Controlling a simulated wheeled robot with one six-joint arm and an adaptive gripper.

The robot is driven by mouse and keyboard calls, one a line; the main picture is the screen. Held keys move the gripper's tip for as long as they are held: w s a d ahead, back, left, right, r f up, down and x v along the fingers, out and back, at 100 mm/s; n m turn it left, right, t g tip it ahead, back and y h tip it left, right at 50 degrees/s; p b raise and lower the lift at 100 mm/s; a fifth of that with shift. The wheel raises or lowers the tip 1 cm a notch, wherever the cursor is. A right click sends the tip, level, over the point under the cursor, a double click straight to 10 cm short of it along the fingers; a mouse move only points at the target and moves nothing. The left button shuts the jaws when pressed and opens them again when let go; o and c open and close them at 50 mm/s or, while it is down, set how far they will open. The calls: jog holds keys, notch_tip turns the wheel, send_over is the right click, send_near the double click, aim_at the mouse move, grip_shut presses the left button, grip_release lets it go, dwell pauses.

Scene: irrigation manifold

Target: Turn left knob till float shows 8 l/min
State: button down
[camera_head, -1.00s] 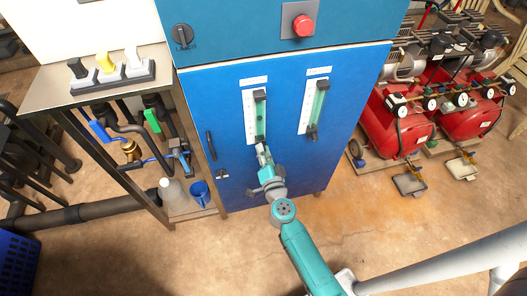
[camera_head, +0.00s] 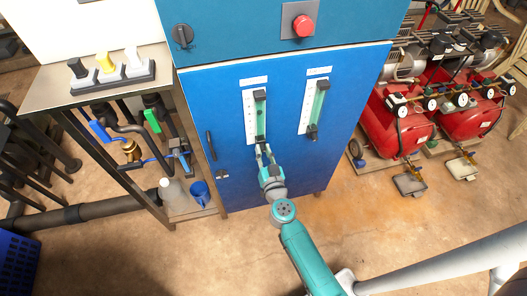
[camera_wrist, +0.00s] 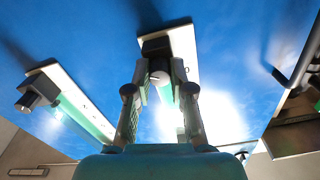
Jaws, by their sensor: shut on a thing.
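The left flowmeter (camera_head: 249,117) has a white scale plate and a green tube on the blue cabinet front. A small dark spot, likely its float (camera_head: 260,137), shows low in the tube; the scale figures are too small to read. The left knob (camera_wrist: 160,78) is at the flowmeter's lower end, seen between my two fingers in the wrist view. My gripper (camera_head: 264,148) is shut on this knob and hides most of it in the head view. The right flowmeter (camera_head: 305,106) has its own dark knob (camera_head: 312,133), untouched.
The blue cabinet (camera_head: 228,105) carries a red button (camera_head: 303,25), a dark rotary switch (camera_head: 182,36) and a black handle (camera_head: 211,145). Red compressors (camera_head: 398,117) stand right. Floor before the cabinet is open.

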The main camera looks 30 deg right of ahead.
jog(key=shift+f, duration=0.1)
dwell(0.3)
jog(key=c, duration=1)
grip_release()
jog(key=shift+s, duration=0.1)
jog(key=shift+v, duration=5.95)
